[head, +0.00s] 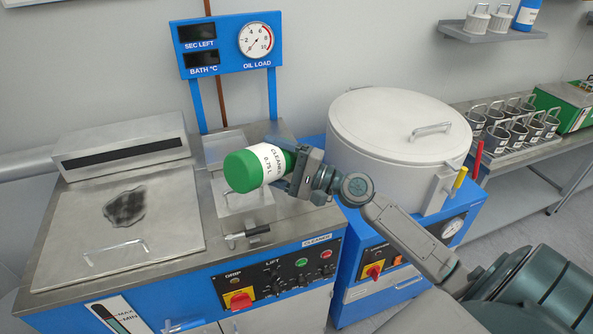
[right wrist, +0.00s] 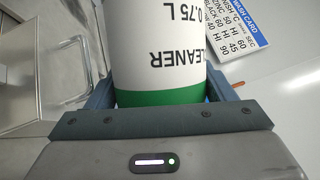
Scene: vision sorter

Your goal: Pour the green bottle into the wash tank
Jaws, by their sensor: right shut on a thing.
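The green bottle (head: 259,168) has a white label reading "CLEANER 0.75 L". My right gripper (head: 287,172) is shut around its lower part and holds it tilted well over, close to horizontal. The green cap end points left, over the small lidded part of the wash tank (head: 228,215). In the right wrist view the bottle (right wrist: 172,45) fills the space between the two fingers. No liquid shows leaving the bottle. The tank's large metal lid (head: 120,215) lies flat at the left, with a dark stain on it. My left gripper is not in view.
A blue gauge panel (head: 229,45) stands behind the tank. A large round lidded drum (head: 398,135) on a blue base stands to the right. Several metal cups (head: 507,130) stand on a side bench. A wash card (right wrist: 232,28) shows in the right wrist view.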

